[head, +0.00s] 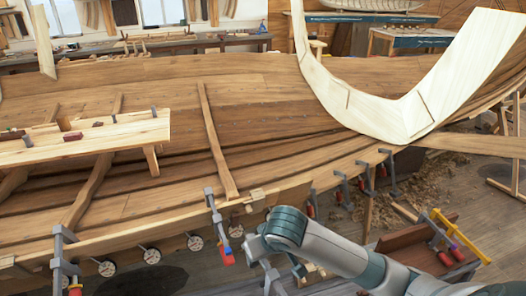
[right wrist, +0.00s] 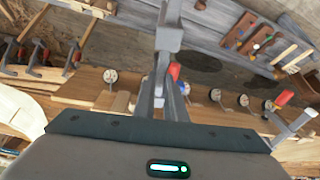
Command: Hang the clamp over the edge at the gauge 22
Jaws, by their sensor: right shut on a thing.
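My right gripper (right wrist: 163,106) is shut on a grey clamp (right wrist: 168,38) in the right wrist view. In the head view my right wrist hangs low at the hull's near edge. A grey part below it looks like the held clamp (head: 270,282); the fingertips are hidden there. Several round gauges (head: 195,242) line the outer side of the hull edge (head: 130,229); they also show in the right wrist view (right wrist: 215,95). Their numbers are too small to read, so I cannot tell which is 22. My left gripper is not in view.
A grey clamp with a red handle (head: 213,208) sits on the edge left of my wrist, another (head: 59,250) at far left. Several more clamps (head: 343,188) hang to the right. A pale wood block (head: 256,196) lies on the edge. An open tool box (head: 405,240) stands lower right.

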